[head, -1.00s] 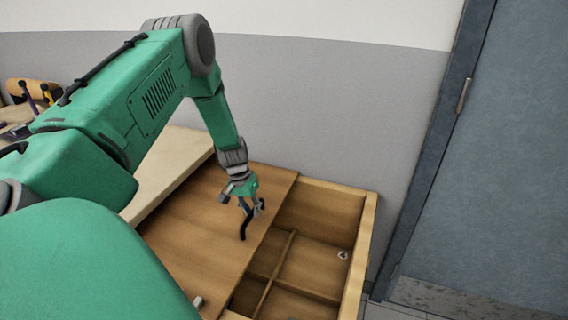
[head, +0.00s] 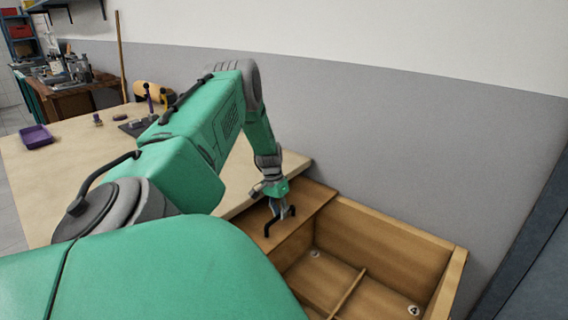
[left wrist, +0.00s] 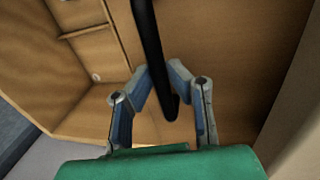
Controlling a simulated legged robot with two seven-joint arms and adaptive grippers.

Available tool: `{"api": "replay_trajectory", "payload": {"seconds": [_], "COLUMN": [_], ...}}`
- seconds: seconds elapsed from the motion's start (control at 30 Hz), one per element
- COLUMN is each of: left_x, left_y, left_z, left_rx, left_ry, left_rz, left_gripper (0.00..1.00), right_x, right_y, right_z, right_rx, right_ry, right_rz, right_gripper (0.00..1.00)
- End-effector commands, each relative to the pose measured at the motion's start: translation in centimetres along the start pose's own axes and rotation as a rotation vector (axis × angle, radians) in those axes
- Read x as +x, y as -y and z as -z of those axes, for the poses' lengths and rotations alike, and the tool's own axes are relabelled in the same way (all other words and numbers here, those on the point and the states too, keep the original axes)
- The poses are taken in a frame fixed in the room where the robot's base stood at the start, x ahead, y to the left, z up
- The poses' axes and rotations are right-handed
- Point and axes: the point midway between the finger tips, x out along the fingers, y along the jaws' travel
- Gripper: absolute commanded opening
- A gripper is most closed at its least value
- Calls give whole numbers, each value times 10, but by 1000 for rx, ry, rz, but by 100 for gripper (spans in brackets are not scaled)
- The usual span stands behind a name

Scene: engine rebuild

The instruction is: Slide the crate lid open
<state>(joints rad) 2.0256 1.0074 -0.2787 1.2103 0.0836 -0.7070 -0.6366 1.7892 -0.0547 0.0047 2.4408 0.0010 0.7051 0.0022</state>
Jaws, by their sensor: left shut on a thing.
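The wooden crate (head: 457,270) stands against the wall with much of its inside showing. Its flat brown lid (head: 312,209) covers the left part and lies partly behind my arm. The black bar handle (head: 267,228) stands on the lid; it also shows as a dark bar in the left wrist view (left wrist: 148,40). My left gripper (head: 284,211) is shut on the handle. In the left wrist view its fingers (left wrist: 160,80) sit on either side of the bar. My right gripper is not in view.
A pale workbench (head: 75,160) adjoins the crate on the left, with a purple tray (head: 36,138) and small tools. Thin dividers (head: 347,292) and small round metal parts (head: 414,310) are inside the crate. The wall is close behind; a dark door frame is at right.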

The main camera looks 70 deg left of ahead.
Motion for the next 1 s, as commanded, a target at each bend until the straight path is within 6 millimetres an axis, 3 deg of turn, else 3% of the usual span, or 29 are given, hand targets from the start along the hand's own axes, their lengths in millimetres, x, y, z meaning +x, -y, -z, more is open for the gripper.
{"api": "replay_trajectory", "payload": {"seconds": [0.2, 0.23, 0.3, 0.67, 0.87, 1.0], "left_x": [-2, -2, -2, -4, -28, -56], "left_y": [-2, -2, -2, -2, -3, -3], "left_z": [5, 5, 5, 2, 4, 4], "left_rx": [2, 2, 2, 1, 3, 2], "left_ry": [-12, -12, -11, -6, -9, -10], "left_rz": [1, 1, 1, 0, -1, -1], "left_gripper": [0, 17, 34, 34, 34, 34], "right_x": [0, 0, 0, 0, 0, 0], "right_y": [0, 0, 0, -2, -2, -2], "right_z": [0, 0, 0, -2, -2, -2], "right_rx": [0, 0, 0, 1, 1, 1], "right_ry": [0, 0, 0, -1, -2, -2], "right_rz": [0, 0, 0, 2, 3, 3], "right_gripper": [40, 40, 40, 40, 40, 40]}}
